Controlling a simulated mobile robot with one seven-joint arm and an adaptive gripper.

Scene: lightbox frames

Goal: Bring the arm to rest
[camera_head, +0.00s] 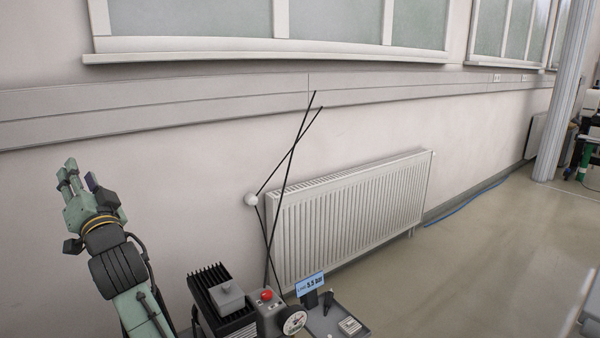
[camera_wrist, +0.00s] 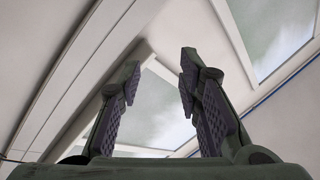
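My arm rises at the lower left of the head view, with my gripper (camera_head: 71,174) at its top, pointing up in front of the pale wall. In the wrist view my gripper (camera_wrist: 158,85) shows two dark fingers with ribbed purple pads. The fingers stand apart with a clear gap between them. Nothing is held; only the wall and window panes show through the gap.
A white radiator (camera_head: 350,208) stands against the wall, with a grey rail (camera_head: 200,103) and windows (camera_head: 190,18) above. My own body's equipment fills the bottom middle. Bare floor (camera_head: 470,255) lies to the right, with a pillar (camera_head: 567,95) and other equipment beyond.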

